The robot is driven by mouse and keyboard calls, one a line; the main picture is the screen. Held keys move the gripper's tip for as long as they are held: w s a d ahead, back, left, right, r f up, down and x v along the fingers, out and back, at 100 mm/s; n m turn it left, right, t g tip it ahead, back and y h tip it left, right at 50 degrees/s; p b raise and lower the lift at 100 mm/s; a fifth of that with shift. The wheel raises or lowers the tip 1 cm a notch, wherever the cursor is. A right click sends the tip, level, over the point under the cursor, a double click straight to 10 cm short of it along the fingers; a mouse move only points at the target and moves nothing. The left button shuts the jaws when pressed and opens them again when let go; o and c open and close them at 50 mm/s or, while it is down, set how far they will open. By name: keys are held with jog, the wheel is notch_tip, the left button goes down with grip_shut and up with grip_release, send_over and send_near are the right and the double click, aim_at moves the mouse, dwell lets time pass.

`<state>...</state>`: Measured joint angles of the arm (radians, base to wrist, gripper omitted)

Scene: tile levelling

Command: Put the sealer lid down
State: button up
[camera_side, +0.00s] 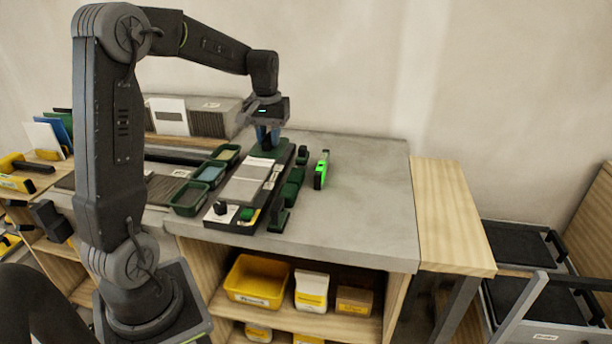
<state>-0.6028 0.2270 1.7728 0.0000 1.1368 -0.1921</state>
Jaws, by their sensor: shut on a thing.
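My gripper (267,140) points down over the far end of the dark board on the grey worktop. Its blue fingers are shut on a small dark thing, most likely the sealer lid, which is largely hidden by the fingers. I cannot tell its shape, or whether it touches the board below. The dark board (222,219) carries a grey tile (245,182) and a small black knob-like piece with a white part at its near end.
Green trays (188,199) stand left of the board. Dark green blocks (290,192) and a bright green tool (321,170) stand to its right. The right side of the worktop (370,200) is clear. Stacked grey tiles (205,120) stand behind.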

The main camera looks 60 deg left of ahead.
aim_at(272, 153)
notch_tip(272, 153, down, 4)
jog(key=shift+d+r, duration=0.1)
jog(key=shift+d, duration=0.05)
jog(key=shift+w+d+f, duration=0.15)
jog(key=shift+w+f, duration=0.05)
jog(key=shift+f, duration=0.15)
jog(key=w+d+f, duration=0.4)
jog(key=w+d, duration=0.1)
jog(key=w+d+f, duration=0.2)
jog(key=d, duration=0.1)
jog(key=shift+w+f, duration=0.4)
jog(key=shift+f, duration=2.05)
jog(key=shift+f, duration=0.1)
jog(key=o, duration=0.7)
jog(key=shift+o, duration=0.2)
